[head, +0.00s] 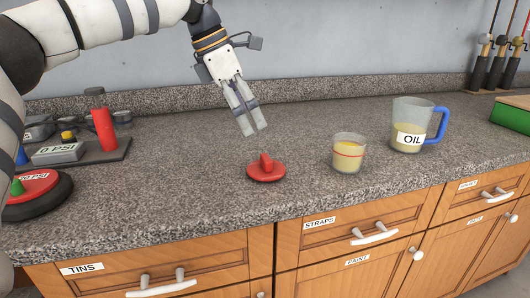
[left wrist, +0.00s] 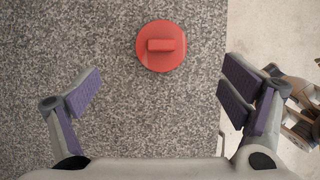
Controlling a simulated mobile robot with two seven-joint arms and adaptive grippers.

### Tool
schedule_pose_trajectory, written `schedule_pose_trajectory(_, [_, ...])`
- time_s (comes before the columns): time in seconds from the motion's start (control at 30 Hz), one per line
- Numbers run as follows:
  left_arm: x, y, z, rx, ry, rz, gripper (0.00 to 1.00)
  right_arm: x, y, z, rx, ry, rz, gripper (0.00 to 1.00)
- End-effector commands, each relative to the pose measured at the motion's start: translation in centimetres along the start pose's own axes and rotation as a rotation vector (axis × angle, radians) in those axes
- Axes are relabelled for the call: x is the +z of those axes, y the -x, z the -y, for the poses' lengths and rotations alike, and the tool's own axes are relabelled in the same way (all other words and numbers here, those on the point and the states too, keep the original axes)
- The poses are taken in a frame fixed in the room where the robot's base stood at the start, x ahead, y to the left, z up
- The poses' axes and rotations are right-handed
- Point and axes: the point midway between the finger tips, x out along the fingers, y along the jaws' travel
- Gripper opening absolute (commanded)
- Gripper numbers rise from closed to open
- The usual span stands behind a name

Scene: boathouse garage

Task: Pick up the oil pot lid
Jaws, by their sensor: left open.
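The red lid (head: 266,170) with a raised bar handle lies flat on the speckled counter, near its front edge. It also shows in the left wrist view (left wrist: 161,46), ahead of and between the fingers. My left gripper (head: 250,130) is open and empty, above and behind the lid in the head view, apart from it. Its spread fingers show in the left wrist view (left wrist: 160,92). A glass pot (head: 348,153) with yellowish contents and a red band stands right of the lid. A clear jug (head: 411,126) labelled OIL, with a blue handle, stands further right. My right gripper is not in view.
A dark tray (head: 105,152) with a red cylinder (head: 103,128) and a gauge block stands at the left. A red and black disc (head: 38,194) lies at the front left. A green box (head: 510,114) is at the far right. Counter around the lid is clear.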

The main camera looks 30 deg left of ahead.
Motion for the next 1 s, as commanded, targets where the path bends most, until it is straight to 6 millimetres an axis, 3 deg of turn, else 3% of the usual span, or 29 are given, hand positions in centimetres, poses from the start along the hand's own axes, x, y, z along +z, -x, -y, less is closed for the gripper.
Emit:
schedule_pose_trajectory(0.1, [0.0, -0.7, 0.0, -0.001, -0.001, -0.001, 0.92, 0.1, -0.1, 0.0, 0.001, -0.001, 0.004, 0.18])
schedule_pose_trajectory(0.3, [-0.1, -5.3, 0.0, -0.002, -0.001, -0.005, 0.92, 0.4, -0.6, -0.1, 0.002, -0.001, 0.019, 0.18])
schedule_pose_trajectory(0.47, [-0.1, -7.3, 0.0, 0.000, 0.000, -0.004, 0.92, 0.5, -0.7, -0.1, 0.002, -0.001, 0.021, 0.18])
schedule_pose_trajectory(0.7, [-0.4, -11.6, -0.1, 0.000, -0.001, -0.004, 0.92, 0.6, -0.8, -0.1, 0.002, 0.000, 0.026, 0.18])
schedule_pose_trajectory(0.97, [-0.3, -12.1, -0.1, 0.003, -0.002, 0.001, 0.92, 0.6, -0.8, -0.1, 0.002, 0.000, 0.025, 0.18])
schedule_pose_trajectory(1.0, [-0.3, -12.0, -0.1, 0.003, -0.002, 0.001, 0.85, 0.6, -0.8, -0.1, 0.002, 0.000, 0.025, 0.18])
